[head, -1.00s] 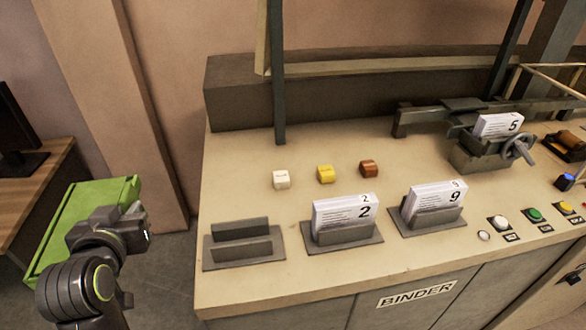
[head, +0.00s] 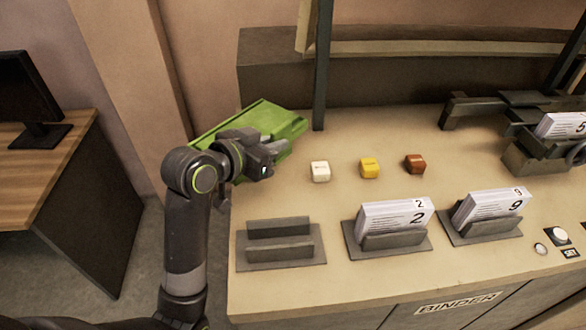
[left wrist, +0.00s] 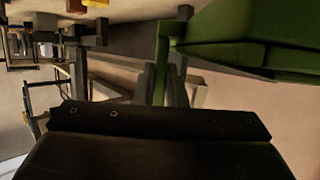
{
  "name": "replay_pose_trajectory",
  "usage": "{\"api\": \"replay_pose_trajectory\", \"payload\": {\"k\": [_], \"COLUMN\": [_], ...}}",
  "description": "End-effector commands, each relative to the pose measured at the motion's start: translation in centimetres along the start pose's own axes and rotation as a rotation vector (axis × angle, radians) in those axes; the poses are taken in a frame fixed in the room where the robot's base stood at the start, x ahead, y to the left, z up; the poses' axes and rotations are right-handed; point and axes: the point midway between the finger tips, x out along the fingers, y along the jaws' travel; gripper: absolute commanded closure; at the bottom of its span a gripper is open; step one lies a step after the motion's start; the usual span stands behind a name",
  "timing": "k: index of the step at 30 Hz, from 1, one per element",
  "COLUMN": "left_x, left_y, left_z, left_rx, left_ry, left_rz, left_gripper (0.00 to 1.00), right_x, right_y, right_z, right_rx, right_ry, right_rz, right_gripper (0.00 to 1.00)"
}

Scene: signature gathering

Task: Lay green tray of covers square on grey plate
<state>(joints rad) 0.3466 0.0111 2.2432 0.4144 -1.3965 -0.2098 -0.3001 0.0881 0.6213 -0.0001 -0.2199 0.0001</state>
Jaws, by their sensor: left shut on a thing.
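The green tray (head: 272,118) is held by my left gripper (head: 243,147) over the back left corner of the bench, in front of the low dark back wall. The gripper is shut on the tray's near side. The tray looks tilted and covers inside it cannot be made out. In the left wrist view the tray (left wrist: 245,38) fills the upper right, beside the fingers (left wrist: 165,85). I cannot pick out a separate grey plate; it may be hidden behind the tray or arm. My right gripper is not in view.
The bench (head: 290,205) carries an empty grey slotted holder (head: 280,243), holders with card stacks 2 (head: 395,218) and 9 (head: 490,208), and white (head: 320,171), yellow (head: 369,167) and brown (head: 414,163) blocks. A dark upright post (head: 322,70) stands behind the tray.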

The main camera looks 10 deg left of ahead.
Motion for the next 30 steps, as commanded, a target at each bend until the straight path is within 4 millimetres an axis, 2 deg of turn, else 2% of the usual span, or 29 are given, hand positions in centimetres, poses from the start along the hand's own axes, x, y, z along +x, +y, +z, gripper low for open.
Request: {"api": "replay_pose_trajectory", "payload": {"k": [3, 10, 15, 29, 30], "left_x": [0.8, 1.6, 2.4, 2.8, 2.8], "left_y": [0.0, 0.0, 0.0, 0.0, 0.0], "left_z": [2.2, 4.4, 6.7, 7.7, 7.6], "left_rx": [-0.004, -0.002, -0.003, 0.001, 0.000], "left_ry": [-0.002, -0.001, -0.001, 0.002, 0.001], "left_rz": [0.000, -0.001, -0.002, -0.003, -0.002], "left_gripper": [1.00, 1.00, 1.00, 1.00, 0.84], "right_x": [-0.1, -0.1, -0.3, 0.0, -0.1], "right_y": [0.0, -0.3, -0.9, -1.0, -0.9], "right_z": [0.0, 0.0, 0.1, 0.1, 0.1], "right_rx": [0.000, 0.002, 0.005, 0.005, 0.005], "right_ry": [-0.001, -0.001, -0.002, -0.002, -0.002], "right_rz": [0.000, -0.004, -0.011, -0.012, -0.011], "right_gripper": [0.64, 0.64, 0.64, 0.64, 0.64]}}
